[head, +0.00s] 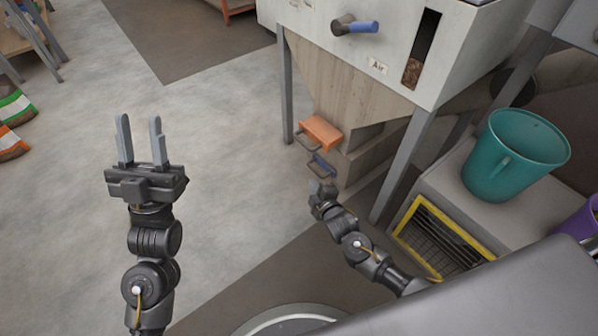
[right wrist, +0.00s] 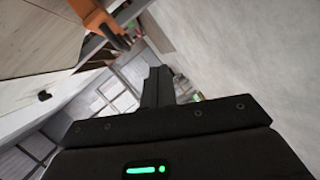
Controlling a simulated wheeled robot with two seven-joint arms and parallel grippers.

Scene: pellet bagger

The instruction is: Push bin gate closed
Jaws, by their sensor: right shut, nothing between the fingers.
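The bin (head: 370,75) is a pale cabinet on grey legs with a tapering hopper below. An orange gate plate (head: 322,131) with a grey loop handle sticks out from the hopper's lower left side. In the right wrist view the shut fingers (right wrist: 156,85) point toward the scene, with the orange plate (right wrist: 90,18) at upper left. My left gripper (head: 140,138) is open and empty over the floor.
A teal bucket (head: 508,158) stands on a grey box with a yellow-framed grate (head: 440,235) to the right. A grey bin leg (head: 402,170) stands right of the hopper outlet. Striped sacks (head: 14,120) lie far left. The floor between is clear.

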